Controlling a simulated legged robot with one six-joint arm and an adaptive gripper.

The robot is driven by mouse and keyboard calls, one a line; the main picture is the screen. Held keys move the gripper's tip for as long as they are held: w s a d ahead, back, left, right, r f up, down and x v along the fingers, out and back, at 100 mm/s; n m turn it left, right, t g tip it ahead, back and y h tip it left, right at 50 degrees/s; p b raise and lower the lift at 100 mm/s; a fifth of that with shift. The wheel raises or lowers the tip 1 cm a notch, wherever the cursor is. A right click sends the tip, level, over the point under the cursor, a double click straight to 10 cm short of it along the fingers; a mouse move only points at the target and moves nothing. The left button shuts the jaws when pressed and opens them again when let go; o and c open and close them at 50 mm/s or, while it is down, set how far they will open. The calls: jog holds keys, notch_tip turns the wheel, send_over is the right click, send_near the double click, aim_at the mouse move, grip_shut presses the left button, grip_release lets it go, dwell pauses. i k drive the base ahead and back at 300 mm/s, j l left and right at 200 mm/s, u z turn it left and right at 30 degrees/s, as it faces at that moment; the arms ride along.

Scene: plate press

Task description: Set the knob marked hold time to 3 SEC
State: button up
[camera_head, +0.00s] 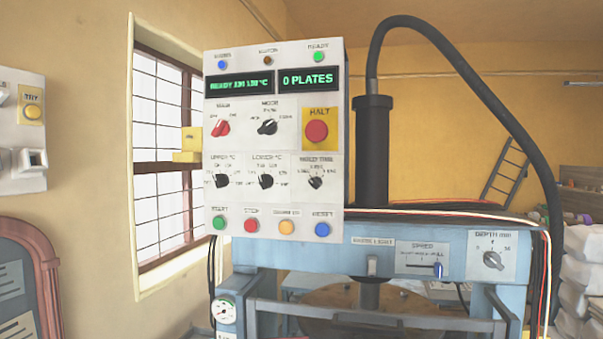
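A white control panel (244,200) faces me at the centre left, on the blue press frame. The hold time knob (316,183) is a small black knob at the right end of the panel's lower knob row, under a small blurred label. Marks stand around its upper side, but they are too small to read. Its pointer seems tilted to the upper left, but I cannot tell which mark it meets. Nothing touches the knob or covers it. My gripper is not in view.
Close to the knob are the lower-temperature knob (266,181), the red HALT button (316,131) above, and the blue (322,229) and orange (286,227) buttons below. A thick black hose (470,72) arches at the right. Space before the panel looks clear.

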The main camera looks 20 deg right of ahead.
aim_at(315, 182)
jog(key=k, duration=0.65)
jog(key=j+z, duration=0.25)
jog(key=j, duration=0.4)
jog(key=j+z, duration=0.25)
jog(key=j, duration=0.4)
jog(key=k, duration=0.05)
